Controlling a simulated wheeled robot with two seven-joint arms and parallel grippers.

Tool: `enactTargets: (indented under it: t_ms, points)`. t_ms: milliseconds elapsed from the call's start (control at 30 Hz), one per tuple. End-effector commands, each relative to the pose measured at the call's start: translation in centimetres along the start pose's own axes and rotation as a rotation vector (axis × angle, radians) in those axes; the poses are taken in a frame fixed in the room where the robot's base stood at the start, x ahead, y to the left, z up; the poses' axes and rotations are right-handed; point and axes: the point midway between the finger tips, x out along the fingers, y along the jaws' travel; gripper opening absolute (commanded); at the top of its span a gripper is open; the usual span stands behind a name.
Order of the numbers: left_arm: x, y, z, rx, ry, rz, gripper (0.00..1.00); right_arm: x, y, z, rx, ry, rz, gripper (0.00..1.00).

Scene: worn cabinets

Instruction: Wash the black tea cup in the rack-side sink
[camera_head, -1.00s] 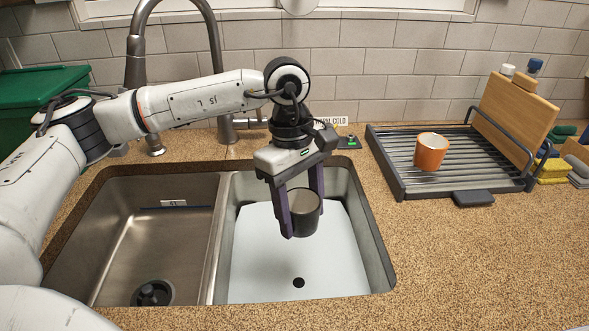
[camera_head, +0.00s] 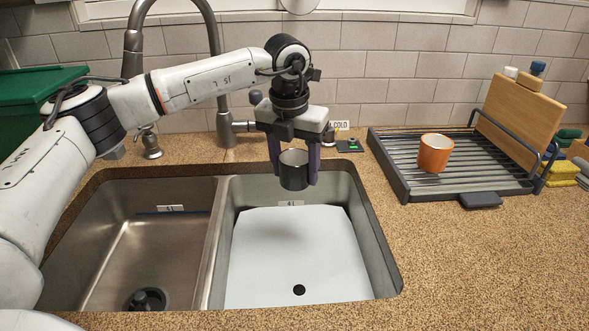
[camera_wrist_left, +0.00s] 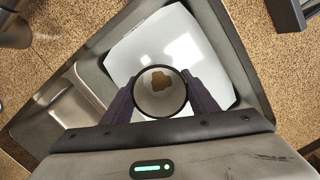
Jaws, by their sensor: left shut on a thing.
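My left gripper (camera_head: 293,170) is shut on the black tea cup (camera_head: 294,176) and holds it upright above the back part of the right-hand sink. In the left wrist view the cup (camera_wrist_left: 160,92) sits between the two fingers, seen from above, with a brown stain on its pale inside. The rack-side sink (camera_head: 375,258) is the right basin, next to the dish rack, and a white sheet or layer (camera_head: 298,262) covers its bottom. The faucet (camera_head: 216,70) rises behind the sinks, left of the cup. My right gripper is not in view.
The left basin (camera_head: 120,255) is empty, with a dark drain. A dish rack (camera_head: 400,180) at the right holds an orange cup (camera_head: 434,153) and a wooden board (camera_head: 515,115). A green bin (camera_head: 35,110) stands at the far left. The counter at the front right is clear.

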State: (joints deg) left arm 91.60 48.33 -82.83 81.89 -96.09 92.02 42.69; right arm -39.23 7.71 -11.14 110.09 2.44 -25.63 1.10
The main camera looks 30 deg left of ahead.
Motion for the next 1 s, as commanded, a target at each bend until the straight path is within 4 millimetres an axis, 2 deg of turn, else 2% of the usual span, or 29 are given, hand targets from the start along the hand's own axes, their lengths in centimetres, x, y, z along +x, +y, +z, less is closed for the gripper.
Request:
enactTargets:
  t_ms: [167,533,800,1000]
  points:
    - [-0.1,0.3,0.5,-0.083,-0.001,0.013,0.28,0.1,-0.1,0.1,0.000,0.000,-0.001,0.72]
    - [-0.1,0.3,0.6,-0.086,-0.001,0.013,0.28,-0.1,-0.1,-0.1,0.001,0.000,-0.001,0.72]
    - [2.0,0.4,0.2,-0.085,-0.001,0.013,0.28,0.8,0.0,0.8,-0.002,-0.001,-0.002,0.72]
    - [3.8,0.3,0.0,-0.085,-0.002,0.013,0.28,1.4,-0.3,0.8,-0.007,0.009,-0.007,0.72]
